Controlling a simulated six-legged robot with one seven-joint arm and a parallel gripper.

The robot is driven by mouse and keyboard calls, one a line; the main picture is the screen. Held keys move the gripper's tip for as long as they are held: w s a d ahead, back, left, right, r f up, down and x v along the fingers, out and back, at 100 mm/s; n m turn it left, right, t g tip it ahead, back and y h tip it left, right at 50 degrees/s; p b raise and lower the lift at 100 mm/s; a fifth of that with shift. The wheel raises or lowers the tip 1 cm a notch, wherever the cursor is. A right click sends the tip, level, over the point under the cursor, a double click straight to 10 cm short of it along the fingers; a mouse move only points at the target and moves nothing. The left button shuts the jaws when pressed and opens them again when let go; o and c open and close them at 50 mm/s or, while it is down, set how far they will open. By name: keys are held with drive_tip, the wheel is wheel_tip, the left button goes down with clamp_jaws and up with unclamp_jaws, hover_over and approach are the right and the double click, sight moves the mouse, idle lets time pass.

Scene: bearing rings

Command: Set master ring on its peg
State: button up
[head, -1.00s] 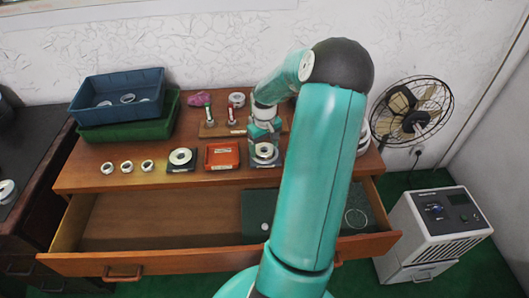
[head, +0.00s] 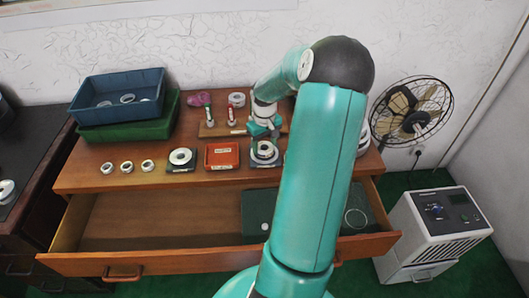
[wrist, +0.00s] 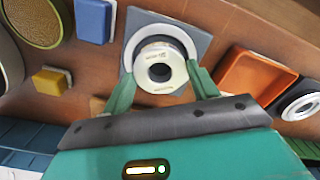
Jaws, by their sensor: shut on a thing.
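The master ring (wrist: 160,68) is a silvery ring with small lettering and a dark centre hole. My gripper (wrist: 162,86) is shut on it, with one green finger at each side. In the wrist view the ring lies in front of a square grey plate (wrist: 203,38) with a white circle on it; the gap between them is hard to judge. In the head view my gripper (head: 263,131) is at the back edge of that plate (head: 264,158), behind my arm. I cannot make out a free peg.
An orange-red tray (head: 222,165) and a dark plate with another ring (head: 181,157) stand left of the grey plate. Three small rings (head: 126,166) lie left. Blue (wrist: 94,20) and yellow (wrist: 52,83) blocks are close. The drawer (head: 150,262) is open in front.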

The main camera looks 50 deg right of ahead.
drive_tip(key=shift+r, duration=2)
